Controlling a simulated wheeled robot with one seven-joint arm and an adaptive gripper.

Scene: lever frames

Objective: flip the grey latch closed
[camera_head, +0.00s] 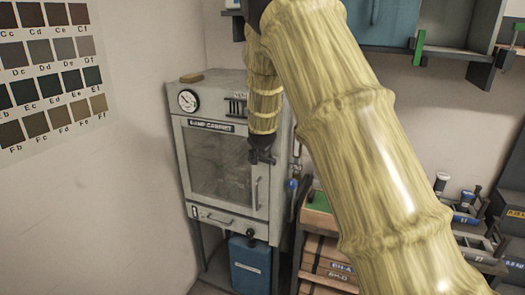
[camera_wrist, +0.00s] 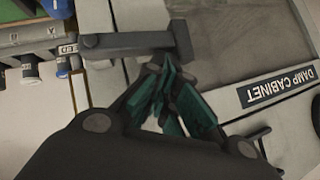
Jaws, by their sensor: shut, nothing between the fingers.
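The grey latch (camera_wrist: 130,42) shows in the wrist view as a dark grey bar with a thicker end piece. It lies across the right edge of the damp cabinet (camera_head: 215,205), beside the glazed door (camera_head: 218,165). My gripper (camera_head: 262,158) is in front of the door's upper right edge in the head view. In the wrist view its teal-padded fingertips (camera_wrist: 175,100) are together with nothing held, just below the bar in the picture. I cannot tell whether they touch it. In the head view my gripper and arm seem to hide the latch.
A dial gauge (camera_head: 188,100) sits on the cabinet's upper left front. A vertical door handle (camera_head: 257,193) is below my gripper. A blue container (camera_head: 248,265) stands beneath. Wooden crates (camera_head: 325,262) and a bench with tools (camera_head: 465,205) stand to the right.

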